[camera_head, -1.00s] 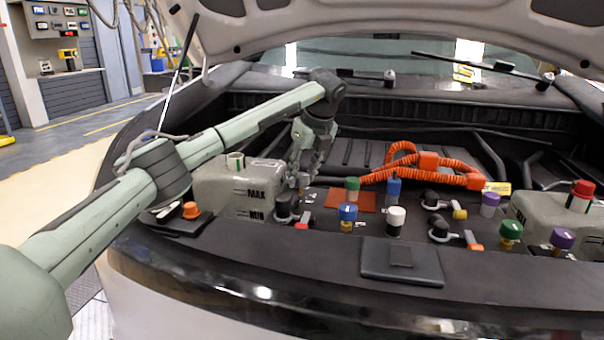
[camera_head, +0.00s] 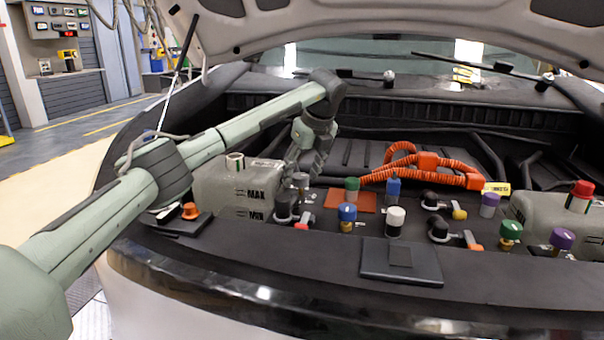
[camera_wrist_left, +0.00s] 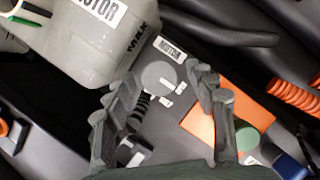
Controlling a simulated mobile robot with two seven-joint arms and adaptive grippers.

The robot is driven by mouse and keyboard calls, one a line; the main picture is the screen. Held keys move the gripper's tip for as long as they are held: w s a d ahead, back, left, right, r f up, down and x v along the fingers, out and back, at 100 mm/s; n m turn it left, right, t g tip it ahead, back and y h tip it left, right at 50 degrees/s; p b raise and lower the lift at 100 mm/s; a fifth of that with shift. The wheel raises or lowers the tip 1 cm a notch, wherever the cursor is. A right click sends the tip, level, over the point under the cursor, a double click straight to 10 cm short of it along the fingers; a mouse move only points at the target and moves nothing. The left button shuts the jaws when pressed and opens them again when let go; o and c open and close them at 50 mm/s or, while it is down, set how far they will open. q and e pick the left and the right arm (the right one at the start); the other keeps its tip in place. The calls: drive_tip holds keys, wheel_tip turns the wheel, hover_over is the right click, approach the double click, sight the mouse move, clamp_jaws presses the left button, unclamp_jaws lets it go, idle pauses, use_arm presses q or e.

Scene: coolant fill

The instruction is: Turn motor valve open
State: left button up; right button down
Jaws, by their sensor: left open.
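The motor valve (camera_wrist_left: 158,77) is a grey round knob with small white parts beside it, next to a "MOTOR" label (camera_wrist_left: 170,48) in the left wrist view. In the head view it appears as a grey cap (camera_head: 301,181) right of the left reservoir. My left gripper (camera_wrist_left: 166,80) is open, with one finger on each side of the knob in the wrist view. I cannot tell whether the fingers touch it. In the head view the left gripper (camera_head: 291,172) is partly hidden behind the reservoir and among the valve parts. My right gripper is not in view.
The left reservoir (camera_head: 225,190) stands close beside the gripper. A dark valve (camera_head: 284,205) is just in front. An orange plate (camera_wrist_left: 200,122) and a green cap (camera_wrist_left: 246,138) lie to the right. Several coloured caps and an orange hose (camera_head: 403,160) fill the bay's right.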

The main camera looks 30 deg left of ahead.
use_arm(q)
drive_tip(key=v, duration=1.2)
